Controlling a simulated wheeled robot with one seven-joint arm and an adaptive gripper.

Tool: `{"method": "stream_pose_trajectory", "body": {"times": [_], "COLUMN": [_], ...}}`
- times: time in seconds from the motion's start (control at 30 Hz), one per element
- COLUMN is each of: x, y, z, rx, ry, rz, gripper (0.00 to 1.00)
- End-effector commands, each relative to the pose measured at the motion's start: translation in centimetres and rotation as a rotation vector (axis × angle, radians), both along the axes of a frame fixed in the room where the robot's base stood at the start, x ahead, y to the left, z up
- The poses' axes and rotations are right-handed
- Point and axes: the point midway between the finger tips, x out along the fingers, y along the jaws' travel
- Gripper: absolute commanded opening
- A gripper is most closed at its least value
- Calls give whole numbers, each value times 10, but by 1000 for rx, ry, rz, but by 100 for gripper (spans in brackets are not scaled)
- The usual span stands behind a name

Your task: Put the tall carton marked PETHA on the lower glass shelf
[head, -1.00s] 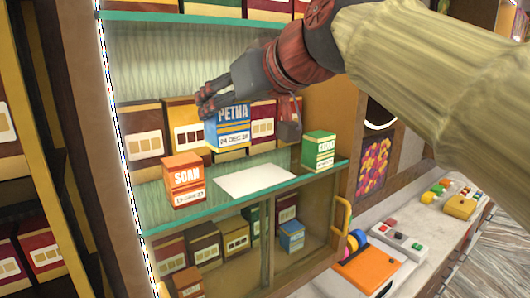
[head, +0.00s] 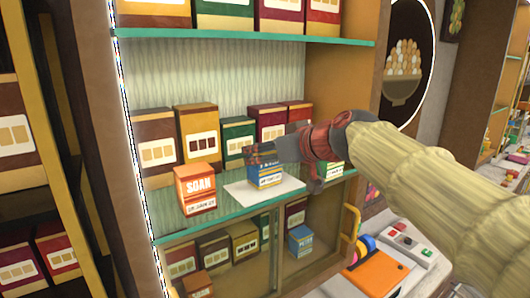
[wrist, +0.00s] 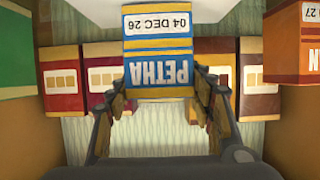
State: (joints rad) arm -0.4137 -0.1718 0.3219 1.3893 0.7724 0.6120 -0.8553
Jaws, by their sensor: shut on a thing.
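The blue PETHA carton (head: 266,176) has a white-and-yellow label and stands roughly upright over a white sheet (head: 240,192) on the lower glass shelf (head: 225,220). My gripper (head: 268,156) is shut on its upper part, one finger on each side. I cannot tell whether its base touches the sheet or hangs just above it. In the wrist view the carton (wrist: 157,55) appears upside down between my fingers (wrist: 158,95), with PETHA and a date readable.
An orange SOAN carton (head: 197,190) stands left on the same shelf. A green carton (head: 334,170) is right, partly hidden by my gripper. Several boxes (head: 202,135) line the back. An upper shelf (head: 240,38) hangs above. Cabinets with boxes lie below.

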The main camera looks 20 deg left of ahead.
Motion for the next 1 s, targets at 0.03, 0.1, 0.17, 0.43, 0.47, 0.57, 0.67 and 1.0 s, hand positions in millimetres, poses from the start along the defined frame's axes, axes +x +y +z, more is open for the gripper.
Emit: {"method": "stream_pose_trajectory", "body": {"times": [0.03,0.1,0.17,0.43,0.47,0.57,0.67,1.0], "x": [-1,-1,-1,-1,-1,-1,-1,-1], "y": [0,0,0,0,0,0,0,0], "z": [0,-4,-5,-8,-8,-9,-8,-8], "rx": [2,2,2,2,2,1,1,1], "ry": [-3,-4,-5,-4,-4,-2,-2,-2], "rz": [0,-1,0,0,0,0,0,0], "gripper": [20,20,20,20,20,56,62,71]}}
